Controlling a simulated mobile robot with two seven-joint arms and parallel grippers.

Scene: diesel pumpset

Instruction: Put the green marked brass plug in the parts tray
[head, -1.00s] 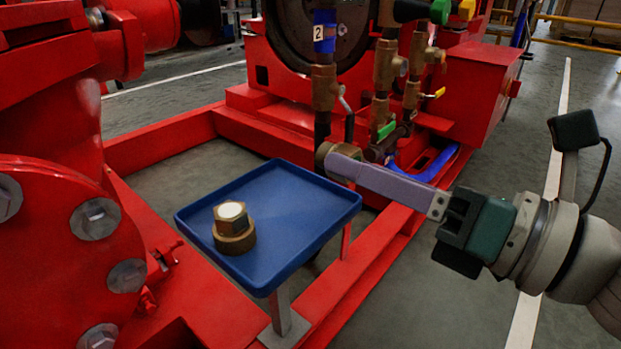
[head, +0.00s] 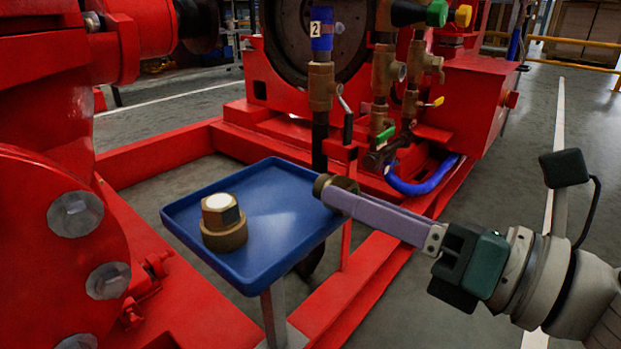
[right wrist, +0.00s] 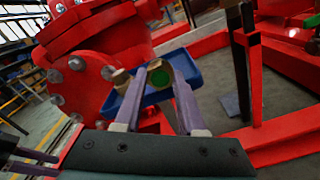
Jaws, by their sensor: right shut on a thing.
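My right gripper (head: 338,190) is shut on a brass plug (head: 322,184), held at its fingertips by the right corner of the blue parts tray (head: 285,208). In the right wrist view the held plug (right wrist: 160,76) shows a green face between the two purple fingers, with the tray (right wrist: 187,66) behind it. Another brass plug (head: 223,222) with a white top stands upright in the left part of the tray. It also shows in the right wrist view (right wrist: 121,79). Two purple fingers of my left gripper (right wrist: 52,165) show apart at lower left there; nothing shows between them.
The tray stands on a grey post (head: 274,318) inside the red frame. Vertical pipes with valves (head: 321,90) rise just behind the tray. A red flanged casing (head: 60,240) is close on the left. The tray's middle and right are bare.

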